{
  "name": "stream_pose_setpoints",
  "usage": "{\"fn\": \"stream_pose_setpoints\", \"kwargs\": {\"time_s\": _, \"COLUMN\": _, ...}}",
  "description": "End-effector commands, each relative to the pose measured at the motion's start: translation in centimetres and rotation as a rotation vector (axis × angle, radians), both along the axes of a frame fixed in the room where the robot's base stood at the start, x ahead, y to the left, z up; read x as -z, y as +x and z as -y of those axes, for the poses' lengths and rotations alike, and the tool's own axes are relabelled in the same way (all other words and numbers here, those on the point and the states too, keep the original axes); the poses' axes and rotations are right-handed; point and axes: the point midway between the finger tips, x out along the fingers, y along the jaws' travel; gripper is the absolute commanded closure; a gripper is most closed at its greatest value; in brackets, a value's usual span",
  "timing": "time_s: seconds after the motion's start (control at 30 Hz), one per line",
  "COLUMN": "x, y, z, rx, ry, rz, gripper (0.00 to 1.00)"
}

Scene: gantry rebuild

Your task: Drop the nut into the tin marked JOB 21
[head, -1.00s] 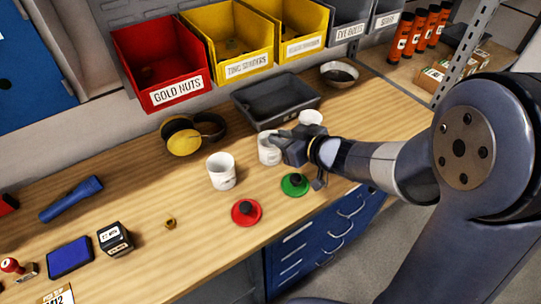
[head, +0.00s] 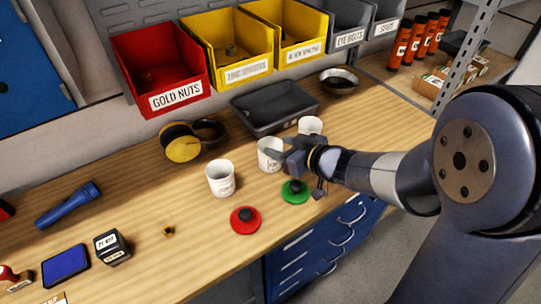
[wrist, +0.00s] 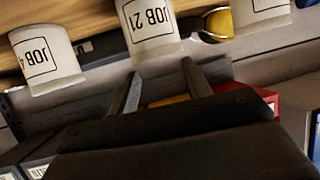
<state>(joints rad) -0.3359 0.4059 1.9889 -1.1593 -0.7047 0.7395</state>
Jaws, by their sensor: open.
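The nut (head: 168,231) is a small gold piece lying on the bench, well to the left of my gripper. The tin marked JOB 21 (wrist: 150,25) is white; its label shows upside down in the wrist view. It appears to be the middle of three white tins in the head view (head: 268,153). My gripper (head: 283,151) is open and empty close beside this tin, on its right. In the wrist view the two fingers (wrist: 160,74) are spread apart, pointing toward the tin. Whether they touch it I cannot tell. The inside of the tin is hidden.
Other white tins stand at left (head: 220,178) and behind (head: 310,125). Red (head: 245,220) and green (head: 295,192) knobbed discs lie in front. Wood around the nut is clear.

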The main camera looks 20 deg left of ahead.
Motion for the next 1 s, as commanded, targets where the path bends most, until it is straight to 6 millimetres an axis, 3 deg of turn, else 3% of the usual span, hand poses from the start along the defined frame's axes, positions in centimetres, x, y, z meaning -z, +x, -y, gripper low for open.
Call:
{"fn": "stream_pose_setpoints", "kwargs": {"time_s": 0.17, "x": -0.9, "y": -0.8, "z": 1.5, "rx": 0.004, "ry": 0.001, "rz": 0.002, "gripper": 0.54}}
{"fn": "stream_pose_setpoints", "kwargs": {"time_s": 0.4, "x": -2.9, "y": -3.1, "z": 5.5, "rx": 0.006, "ry": 0.001, "rz": 0.004, "gripper": 0.54}}
{"fn": "stream_pose_setpoints", "kwargs": {"time_s": 0.6, "x": -3.8, "y": -4.5, "z": 7.7, "rx": 0.004, "ry": 0.000, "rz": 0.002, "gripper": 0.54}}
{"fn": "stream_pose_setpoints", "kwargs": {"time_s": 1.0, "x": -4.1, "y": -5.1, "z": 8.5, "rx": 0.000, "ry": 0.000, "rz": -0.001, "gripper": 0.54}}
